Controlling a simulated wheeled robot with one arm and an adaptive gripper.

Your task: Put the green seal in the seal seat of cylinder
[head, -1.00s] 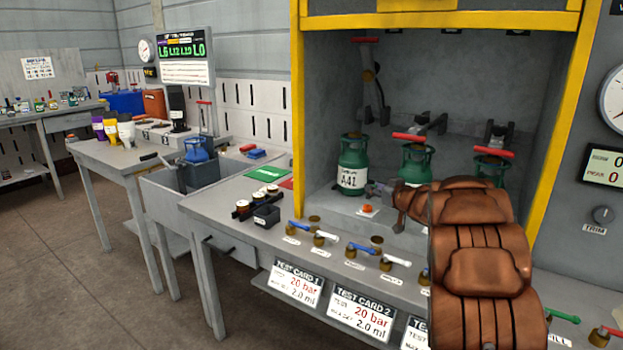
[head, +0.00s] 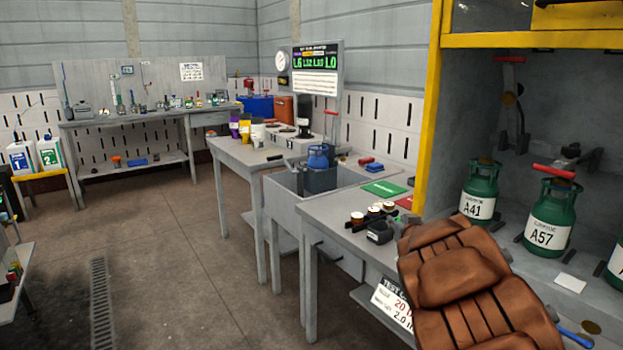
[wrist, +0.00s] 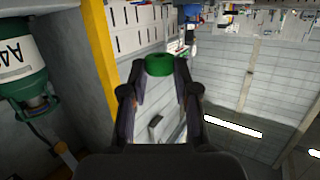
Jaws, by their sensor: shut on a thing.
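My gripper (wrist: 160,75) is shut on the green seal (wrist: 159,65), a thick green ring held at the fingertips in the wrist view. In the head view my brown-covered arm hides most of the gripper, and the seal cannot be made out. Green cylinder A41 (head: 479,190) and green cylinder A57 (head: 551,215) stand upright in the yellow-framed bay. A third green cylinder (head: 617,262) is cut off at the right edge. A41 also shows upside down at the left of the wrist view (wrist: 18,50), apart from the gripper. I cannot make out which cylinder has the seal seat.
A blue cylinder (head: 319,157) stands in the sink (head: 283,190). The bench left of the bay has small round pots (head: 374,211), a dark box (head: 380,232) and a green mat (head: 384,189). The yellow post (head: 431,110) edges the bay. The floor (head: 190,260) at left is open.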

